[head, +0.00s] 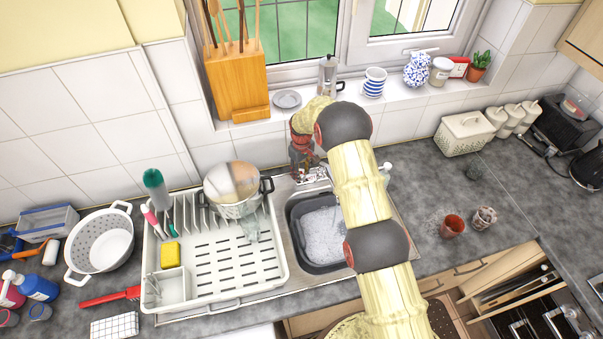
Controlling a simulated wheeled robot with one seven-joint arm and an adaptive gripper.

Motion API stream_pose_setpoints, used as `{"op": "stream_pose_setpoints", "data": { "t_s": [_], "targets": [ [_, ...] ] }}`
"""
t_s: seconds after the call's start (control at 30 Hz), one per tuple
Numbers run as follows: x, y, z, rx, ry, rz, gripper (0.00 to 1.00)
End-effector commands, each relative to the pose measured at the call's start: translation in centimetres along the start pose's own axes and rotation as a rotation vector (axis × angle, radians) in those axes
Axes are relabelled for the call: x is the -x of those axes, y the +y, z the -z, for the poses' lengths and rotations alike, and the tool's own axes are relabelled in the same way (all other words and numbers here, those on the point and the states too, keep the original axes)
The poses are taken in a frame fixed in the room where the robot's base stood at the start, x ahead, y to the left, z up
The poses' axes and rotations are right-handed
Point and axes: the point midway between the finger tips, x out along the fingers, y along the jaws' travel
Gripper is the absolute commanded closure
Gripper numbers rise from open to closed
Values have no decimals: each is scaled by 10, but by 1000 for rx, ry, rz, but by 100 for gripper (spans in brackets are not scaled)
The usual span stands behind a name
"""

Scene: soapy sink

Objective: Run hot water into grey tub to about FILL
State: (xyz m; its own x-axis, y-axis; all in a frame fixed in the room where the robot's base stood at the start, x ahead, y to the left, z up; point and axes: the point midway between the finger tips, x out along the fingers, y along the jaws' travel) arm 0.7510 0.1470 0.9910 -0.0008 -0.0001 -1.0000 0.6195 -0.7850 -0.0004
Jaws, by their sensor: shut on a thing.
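The grey tub (322,268) sits in the metal sink, below and right of my gripper. Pale, foamy-looking water shows inside it; the exact level is hard to tell. My arm covers its right side. The tap (312,175) stands at the back of the sink, partly hidden by my wrist and gripper. My gripper (303,167) reaches down at the tap and is shut on part of it, apparently the handle. The fingertips are small and partly hidden. A stream of water cannot be made out, nor can any FILL mark.
A white dish rack (225,285) with a pot (232,188) and yellow sponge (171,255) stands left of the sink. A white colander (100,240) is farther left. A moka pot (327,75) and mug (375,81) stand on the windowsill. Counter right of the sink is mostly clear.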

Motion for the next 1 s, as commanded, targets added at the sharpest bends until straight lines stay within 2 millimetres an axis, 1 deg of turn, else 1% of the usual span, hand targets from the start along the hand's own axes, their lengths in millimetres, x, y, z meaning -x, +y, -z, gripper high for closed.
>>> {"op": "stream_pose_setpoints", "data": {
  "t_s": [0.23,0.7,1.0],
  "targets": [
    [-2,0,2,-121,4,-2,90],
    [-2,-2,2,-505,3,-1,90],
    [-1,-2,2,-675,2,0,90]
  ]
}}
